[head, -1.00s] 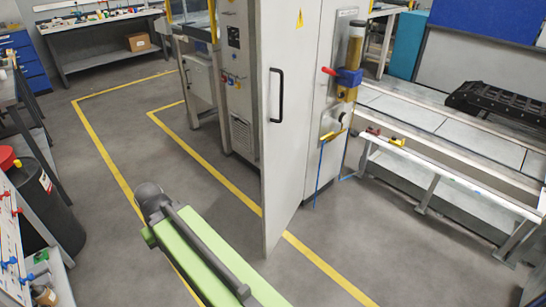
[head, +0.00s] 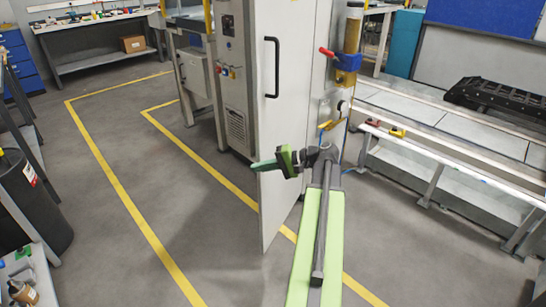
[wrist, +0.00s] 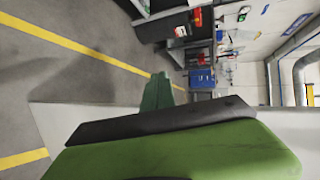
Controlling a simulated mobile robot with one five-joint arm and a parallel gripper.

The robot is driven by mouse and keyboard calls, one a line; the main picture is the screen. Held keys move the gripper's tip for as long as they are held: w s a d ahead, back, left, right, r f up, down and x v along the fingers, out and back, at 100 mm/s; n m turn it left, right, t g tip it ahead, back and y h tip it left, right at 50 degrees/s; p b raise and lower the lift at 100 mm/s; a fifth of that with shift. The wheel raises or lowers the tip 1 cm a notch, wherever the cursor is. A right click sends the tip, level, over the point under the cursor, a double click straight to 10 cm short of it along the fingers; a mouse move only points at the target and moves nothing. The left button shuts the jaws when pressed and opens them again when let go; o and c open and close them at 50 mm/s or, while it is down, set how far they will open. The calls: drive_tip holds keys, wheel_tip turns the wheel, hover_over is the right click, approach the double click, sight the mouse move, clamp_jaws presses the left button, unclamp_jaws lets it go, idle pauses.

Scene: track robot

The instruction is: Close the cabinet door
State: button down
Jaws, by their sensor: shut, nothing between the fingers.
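The white cabinet door (head: 264,122) stands open, with its narrow lower end reaching toward me over the floor. A black bar handle (head: 272,68) sits on its upper part. My gripper (head: 256,165), green and dark, is in front of the lower part of the door, below the handle. It points left, and its tip reaches the door's left edge. It is shut and empty. I cannot tell whether it touches the door. In the wrist view the green gripper body fills the bottom, with the green fingertip (wrist: 158,92) beyond it and a pale panel behind.
The grey cabinet with a control panel (head: 233,80) stands behind the door. A long conveyor bench (head: 440,165) blocks the right. A dark bin (head: 35,200) stands at the left. The floor with yellow lines (head: 125,200) is free left of the door.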

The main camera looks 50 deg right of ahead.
sight(268, 140)
drive_tip(key=s+d+r+m+t+h+b, duration=0.1)
drive_tip(key=s+d+r+m+t, duration=0.15)
drive_tip(key=s+d, duration=0.4)
drive_tip(key=s+d+r+m+t+h+b, duration=0.1)
drive_tip(key=s+d+r+t+h, duration=0.15)
drive_tip(key=s+d, duration=0.4)
drive_tip(key=shift+t+y, duration=0.3)
drive_tip(key=shift+y, duration=0.15)
drive_tip(key=x, duration=1)
drive_tip(key=d+x, duration=0.1)
drive_tip(key=x, duration=0.4)
drive_tip(key=shift+w+f, duration=0.1)
drive_tip(key=shift+w, duration=0.1)
